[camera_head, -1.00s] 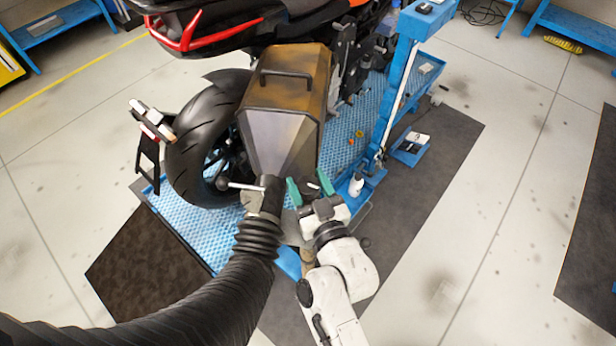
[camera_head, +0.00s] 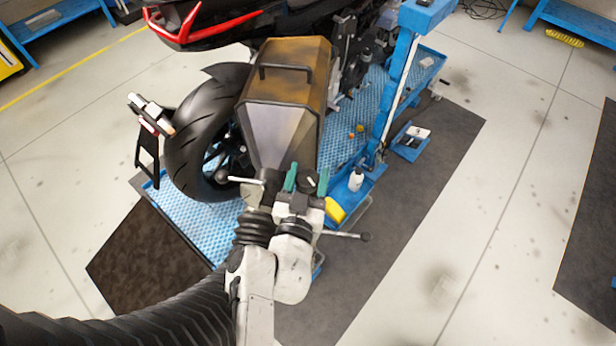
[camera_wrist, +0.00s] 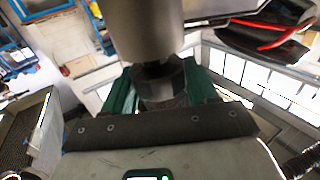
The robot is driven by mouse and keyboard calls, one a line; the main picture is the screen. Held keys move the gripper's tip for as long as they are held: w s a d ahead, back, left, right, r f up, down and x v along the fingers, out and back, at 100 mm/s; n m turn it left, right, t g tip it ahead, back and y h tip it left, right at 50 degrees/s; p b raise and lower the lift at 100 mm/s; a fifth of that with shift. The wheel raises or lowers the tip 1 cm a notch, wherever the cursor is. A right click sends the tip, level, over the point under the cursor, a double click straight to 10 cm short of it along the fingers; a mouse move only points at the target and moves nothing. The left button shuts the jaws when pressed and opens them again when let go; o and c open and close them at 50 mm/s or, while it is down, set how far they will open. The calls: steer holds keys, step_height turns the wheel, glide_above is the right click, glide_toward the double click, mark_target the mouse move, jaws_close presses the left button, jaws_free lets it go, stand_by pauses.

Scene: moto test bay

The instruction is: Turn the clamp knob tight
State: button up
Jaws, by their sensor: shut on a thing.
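The clamp knob (camera_head: 311,181) is a small dark piece between my gripper's teal fingers, at the lower end of the grey and brown hood (camera_head: 278,130). My gripper (camera_head: 307,182) is shut on it. In the wrist view the dark knob (camera_wrist: 162,86) sits between the teal fingers of my gripper (camera_wrist: 160,92), below a wide grey cylinder (camera_wrist: 147,30). The fingers and palm hide much of the knob, and I cannot tell how tight it is. The black ribbed hose (camera_head: 165,312) runs to the hood's narrow end beside my gripper.
A motorcycle rear wheel (camera_head: 203,130) stands left of the hood. A metal lever (camera_head: 238,180) sticks out left of the hose end. A yellow piece (camera_head: 335,211) and a white bottle (camera_head: 356,180) are to the right.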

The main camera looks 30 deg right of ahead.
steer(key=shift+f+m+g+h, duration=0.15)
steer(key=shift+m+g+h, duration=0.55)
steer(key=shift+g+h, duration=0.1)
steer(key=o, duration=0.9)
steer(key=shift+o, duration=0.2)
steer(key=b+v, duration=0.2)
steer(key=v, duration=0.9)
steer(key=shift+b, duration=0.3)
